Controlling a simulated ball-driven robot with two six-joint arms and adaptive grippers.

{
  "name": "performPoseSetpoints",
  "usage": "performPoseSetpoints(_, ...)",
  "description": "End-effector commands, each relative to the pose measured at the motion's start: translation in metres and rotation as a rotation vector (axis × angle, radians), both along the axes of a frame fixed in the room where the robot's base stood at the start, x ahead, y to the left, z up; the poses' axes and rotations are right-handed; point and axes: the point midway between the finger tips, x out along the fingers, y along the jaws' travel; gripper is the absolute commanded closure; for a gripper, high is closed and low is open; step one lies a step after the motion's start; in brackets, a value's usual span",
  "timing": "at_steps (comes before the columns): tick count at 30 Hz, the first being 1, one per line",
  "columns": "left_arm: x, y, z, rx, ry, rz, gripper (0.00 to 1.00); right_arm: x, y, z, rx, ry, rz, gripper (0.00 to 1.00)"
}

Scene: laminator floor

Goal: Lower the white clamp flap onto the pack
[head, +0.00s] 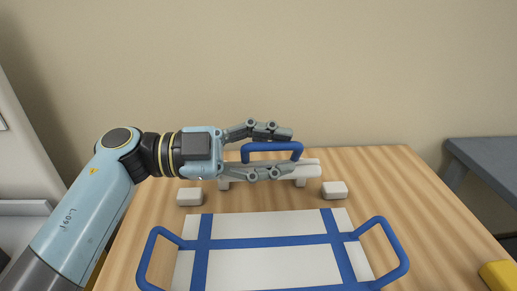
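The white clamp flap (312,169) is at the back of the wooden table, with a blue bar handle (272,147) on it. My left gripper (290,153) reaches in from the left and is open. One finger is above the handle bar and the other is below it, in front of the flap. The gripper hides part of the flap, and I cannot tell whether a finger touches the handle. The white pack (270,266) lies in front on the table, crossed by blue bands. My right gripper is not in view.
Blue loop handles stick out on the left (145,258) and right (397,250) of the pack. Small white blocks stand at the left (190,197) and right (334,190) behind it. A yellow object (497,275) is at the lower right. The wooden table (405,190) is clear at right.

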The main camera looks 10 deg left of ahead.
Motion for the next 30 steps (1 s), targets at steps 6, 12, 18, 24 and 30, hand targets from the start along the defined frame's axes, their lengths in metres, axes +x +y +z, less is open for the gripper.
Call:
performPoseSetpoints(6, -0.002, 0.014, 0.000, 0.003, -0.002, 0.001, 0.64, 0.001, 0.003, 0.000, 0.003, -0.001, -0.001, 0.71)
performPoseSetpoints(12, -0.011, 0.056, -0.001, 0.008, 0.000, 0.000, 0.64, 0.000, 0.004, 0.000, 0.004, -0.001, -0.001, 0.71)
performPoseSetpoints(18, -0.018, 0.095, -0.001, 0.006, 0.002, 0.000, 0.64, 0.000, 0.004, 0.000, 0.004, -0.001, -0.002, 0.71)
performPoseSetpoints(24, -0.022, 0.115, 0.000, 0.002, 0.000, -0.001, 0.64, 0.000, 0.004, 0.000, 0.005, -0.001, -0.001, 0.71)
performPoseSetpoints(30, -0.023, 0.117, 0.000, 0.000, 0.001, -0.001, 0.64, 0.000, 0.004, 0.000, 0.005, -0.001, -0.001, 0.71)
